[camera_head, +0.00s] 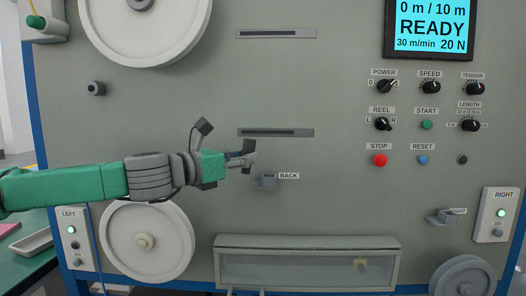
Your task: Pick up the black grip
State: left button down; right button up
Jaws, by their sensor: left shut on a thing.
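My left gripper (243,159) reaches in from the left on its green and grey arm. It is in front of the machine panel, just above and left of the small grey holder (269,181) beside the BACK label. Its fingers are shut on a small dark piece, which appears to be the black grip (249,146). The piece is small and partly covered by the fingers, so its full shape cannot be told. My right gripper is not in view.
The grey panel has two slots, a screen (431,27) reading READY, knobs and buttons at the right. White reels (170,255) sit at the left. A clear-fronted box (308,242) juts out below. Another small holder (441,217) is at the lower right.

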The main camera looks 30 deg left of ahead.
pick_arm(q)
jog(key=p+v, duration=0.1)
jog(key=v, duration=1)
jog(key=shift+s+a, duration=0.1)
jog(key=shift+s, duration=0.05)
